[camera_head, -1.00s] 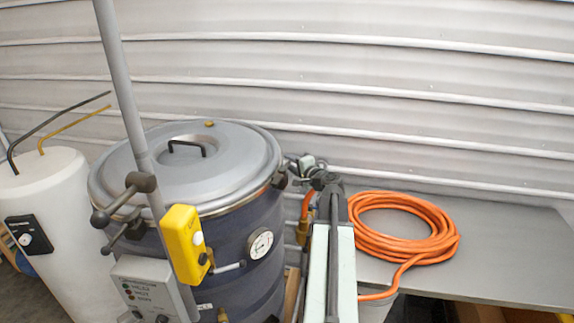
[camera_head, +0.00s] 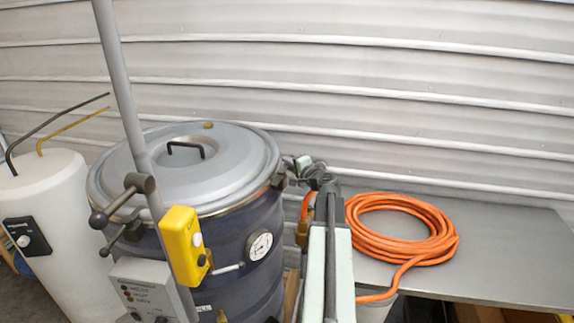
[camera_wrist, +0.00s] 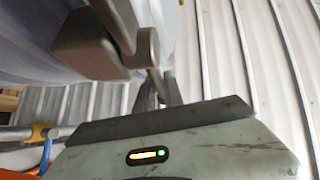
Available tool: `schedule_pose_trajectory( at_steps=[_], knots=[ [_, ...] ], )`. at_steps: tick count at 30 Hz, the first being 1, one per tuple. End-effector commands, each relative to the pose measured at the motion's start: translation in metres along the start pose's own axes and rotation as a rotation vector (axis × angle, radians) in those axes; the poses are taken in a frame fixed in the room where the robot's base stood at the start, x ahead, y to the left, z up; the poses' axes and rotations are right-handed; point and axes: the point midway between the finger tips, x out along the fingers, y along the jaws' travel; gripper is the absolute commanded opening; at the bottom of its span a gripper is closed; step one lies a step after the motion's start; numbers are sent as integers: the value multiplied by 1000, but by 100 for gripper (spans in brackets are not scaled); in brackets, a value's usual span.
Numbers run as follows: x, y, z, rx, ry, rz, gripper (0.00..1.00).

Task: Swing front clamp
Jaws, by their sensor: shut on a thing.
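A dark drum-shaped hopper (camera_head: 232,240) with a domed grey lid (camera_head: 235,155) stands left of centre in the head view. One clamp with round-ended levers (camera_head: 122,205) is at its left front rim. A second clamp (camera_head: 280,176) is at the right rim, partly hidden by my gripper. In the wrist view this clamp shows close up as a brown-grey block with a lever (camera_wrist: 90,55). My gripper (camera_head: 304,166) is at the right rim. In the wrist view its jaws (camera_wrist: 157,90) are shut on the end of that lever. The exact contact is small and dark.
A grey post with a yellow box (camera_head: 182,245) stands before the hopper. A gauge (camera_head: 259,245) juts from its wall. A white tank (camera_head: 45,215) is at left. An orange hose coil (camera_head: 402,247) lies on the grey bench (camera_head: 510,250); the bench's right part is clear.

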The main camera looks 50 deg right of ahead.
Motion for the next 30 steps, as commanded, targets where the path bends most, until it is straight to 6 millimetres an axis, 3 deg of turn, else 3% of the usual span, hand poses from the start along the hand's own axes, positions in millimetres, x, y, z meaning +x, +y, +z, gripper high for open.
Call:
schedule_pose_trajectory(
  at_steps=[27,28,30],
  knots=[
    [-1,2,2,-6,-5,5,0],
    [-3,1,12,-7,-9,4,0],
    [-1,2,6,-6,-6,5,0]
  ],
)
